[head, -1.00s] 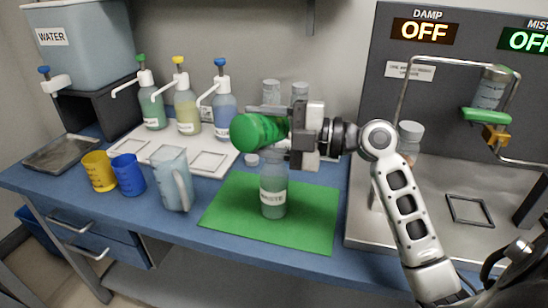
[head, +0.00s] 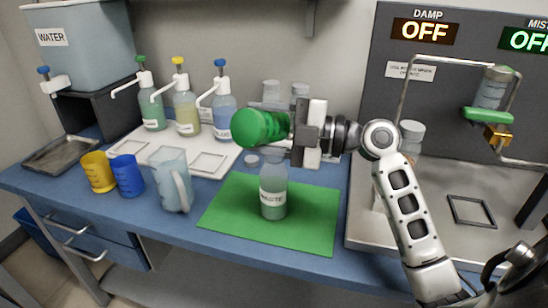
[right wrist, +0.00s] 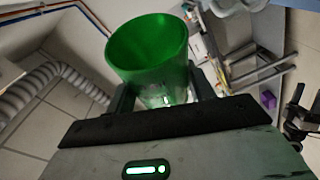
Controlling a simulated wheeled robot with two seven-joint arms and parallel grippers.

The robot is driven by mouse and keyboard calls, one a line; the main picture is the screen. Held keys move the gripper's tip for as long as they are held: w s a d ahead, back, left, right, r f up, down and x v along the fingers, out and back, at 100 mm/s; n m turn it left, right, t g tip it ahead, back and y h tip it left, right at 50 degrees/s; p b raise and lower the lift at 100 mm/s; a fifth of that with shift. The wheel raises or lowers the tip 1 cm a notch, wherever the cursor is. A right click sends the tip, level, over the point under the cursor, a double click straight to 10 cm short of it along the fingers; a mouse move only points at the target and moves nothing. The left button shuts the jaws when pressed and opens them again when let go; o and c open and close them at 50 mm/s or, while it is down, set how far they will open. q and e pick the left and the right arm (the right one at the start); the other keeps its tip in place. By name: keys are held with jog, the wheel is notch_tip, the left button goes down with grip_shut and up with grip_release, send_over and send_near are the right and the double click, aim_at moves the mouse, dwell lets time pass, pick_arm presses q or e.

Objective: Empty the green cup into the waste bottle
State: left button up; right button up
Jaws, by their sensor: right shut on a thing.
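My right gripper (head: 297,133) is shut on the green cup (head: 262,128) and holds it in the air above the waste bottle. The cup lies tipped on its side, its mouth toward the left. In the right wrist view the green cup (right wrist: 150,55) sits between the fingers; I cannot tell what is in it. The waste bottle (head: 273,192), clear and labelled WASTE, stands upright on the green mat (head: 235,225). The cup hangs above and slightly left of the bottle, apart from it.
A yellow cup (head: 98,172), a blue cup (head: 127,175) and a clear pitcher (head: 172,185) stand left of the mat. Pump bottles stand on a white tray (head: 128,152) behind. A small cap (head: 251,161) lies behind the mat. The grey machine (head: 450,110) stands at right.

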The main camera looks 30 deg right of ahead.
pick_arm(q)
jog(key=shift+s+f, duration=0.1)
jog(key=shift+f, duration=0.15)
pick_arm(e)
jog(key=shift+d+r, duration=0.1)
pick_arm(q)
jog(key=shift+d+b, duration=0.1)
jog(key=shift+b, duration=0.7)
pick_arm(e)
jog(key=shift+w+d+r+m+t, duration=0.2)
jog(key=shift+m+t, duration=0.1)
jog(key=shift+m, duration=0.4)
pick_arm(q)
jog(key=shift+f, duration=0.25)
pick_arm(e)
jog(key=shift+d+y, duration=0.1)
jog(key=shift+y, duration=0.2)
pick_arm(q)
jog(key=shift+f+t+b, duration=0.15)
jog(key=shift+t+b, duration=0.15)
jog(key=shift+b, duration=0.6)
pick_arm(e)
jog(key=shift+w+d+r+m+t, duration=0.15)
jog(key=shift+d+m+t, duration=0.15)
jog(key=shift+m, duration=0.6)
